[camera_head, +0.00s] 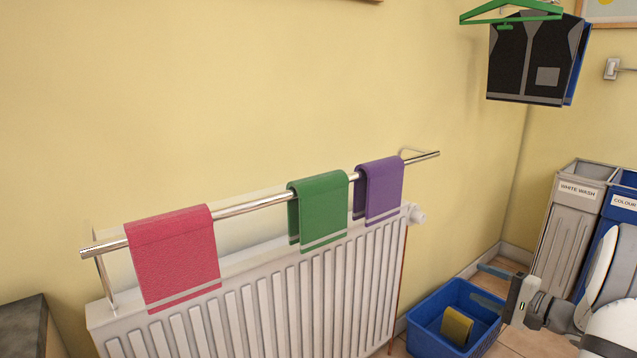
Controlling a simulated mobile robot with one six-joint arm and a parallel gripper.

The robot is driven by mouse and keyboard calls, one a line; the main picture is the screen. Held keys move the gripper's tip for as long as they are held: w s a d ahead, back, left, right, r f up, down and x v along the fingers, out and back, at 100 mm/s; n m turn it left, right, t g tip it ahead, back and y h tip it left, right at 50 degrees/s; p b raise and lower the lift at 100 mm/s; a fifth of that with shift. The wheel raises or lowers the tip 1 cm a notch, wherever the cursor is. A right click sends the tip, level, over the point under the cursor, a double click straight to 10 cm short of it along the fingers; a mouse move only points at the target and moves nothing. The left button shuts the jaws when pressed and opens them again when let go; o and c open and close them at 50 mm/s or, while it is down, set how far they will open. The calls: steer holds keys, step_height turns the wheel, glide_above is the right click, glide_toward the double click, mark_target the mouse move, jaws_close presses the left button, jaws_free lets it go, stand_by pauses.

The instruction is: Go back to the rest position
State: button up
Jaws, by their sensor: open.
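My gripper (476,282) is at the lower right, with its two grey-blue fingers apart and nothing between them. It points left and appears over or near the far right side of a blue tub (428,345). A yellow piece (457,326), perhaps a cloth or sponge, lies in the tub, apart from the fingers. My arm's white and grey links enter from the right edge. The exact height of my gripper above the tub cannot be told.
A white radiator (250,310) stands left of the tub. Pink (175,258), green (320,212) and purple (380,190) towels hang on a metal rail (255,205) above it. A grey bin (570,225) and a blue bin (608,240) stand at right. Dark vests (530,60) hang above.

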steer(key=s+a+r+n+g+h+p, duration=0.1)
steer(key=s+a+r+n+g+p, duration=0.1)
steer(key=s+a+r+g+p, duration=0.35)
steer(key=s+a+r+n+g+p, duration=0.2)
steer(key=a+r+p, duration=0.3)
steer(key=a, duration=0.4)
steer(key=s+a+r+n+g+h+p, duration=0.1)
steer(key=s+a+r+n+g+p, duration=0.2)
steer(key=a+r, duration=0.35)
steer(key=s+a+r+n+h+p, duration=0.1)
steer(key=s+r+n+h+p, duration=0.1)
steer(key=s+r+h+p, duration=0.2)
steer(key=s+a+r+n+h+p, duration=0.1)
steer(key=s+r+n+h+p, duration=0.2)
steer(key=s+r+p, duration=0.7)
steer(key=shift+s+a+r+h+p, duration=0.3)
steer(key=shift+s+h+p, duration=0.6)
steer(key=shift+s+p, duration=0.45)
